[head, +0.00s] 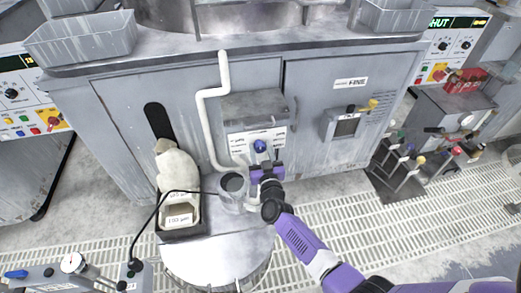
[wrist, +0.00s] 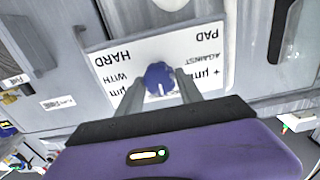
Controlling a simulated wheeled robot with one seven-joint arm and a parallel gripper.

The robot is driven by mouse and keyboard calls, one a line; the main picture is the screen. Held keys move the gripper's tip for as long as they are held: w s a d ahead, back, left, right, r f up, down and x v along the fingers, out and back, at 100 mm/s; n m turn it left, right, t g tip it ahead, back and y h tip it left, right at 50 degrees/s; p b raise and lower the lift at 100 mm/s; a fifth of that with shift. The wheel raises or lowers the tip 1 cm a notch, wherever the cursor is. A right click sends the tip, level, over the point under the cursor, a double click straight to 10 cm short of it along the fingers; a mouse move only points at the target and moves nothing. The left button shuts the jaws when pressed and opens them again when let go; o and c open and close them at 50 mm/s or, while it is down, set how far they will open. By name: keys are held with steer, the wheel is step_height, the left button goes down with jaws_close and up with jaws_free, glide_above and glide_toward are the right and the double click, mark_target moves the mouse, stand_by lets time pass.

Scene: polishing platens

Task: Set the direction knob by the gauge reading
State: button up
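The blue direction knob (head: 260,146) sits on a white label plate (head: 240,140) on the grey cabinet front. In the wrist view the knob (wrist: 158,76) shows a small pale mark on its lower side, and the plate (wrist: 118,68) appears upside down, with HARD, PAD, WITH, AGAINST and "µm" print. My gripper (head: 264,165) is just below the knob in the head view. In the wrist view its two fingers (wrist: 160,88) stand apart on either side of the knob, with narrow gaps. A round white dial gauge (head: 72,263) is at lower left; its reading is too small to tell.
A white bent pipe (head: 205,120) runs left of the plate. A pale sack (head: 176,168) and a labelled box (head: 180,218) are left.

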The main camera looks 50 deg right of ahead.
jaws_close()
steer(key=m+b, duration=0.1)
steer(key=m, duration=0.2)
steer(key=shift+f+m, duration=0.1)
steer(key=shift+m, duration=0.3)
steer(key=shift+s+d+m+b, duration=0.1)
steer(key=shift+m+b, duration=0.6)
steer(key=shift+m, duration=1.9)
steer(key=o, duration=0.5)
jaws_free()
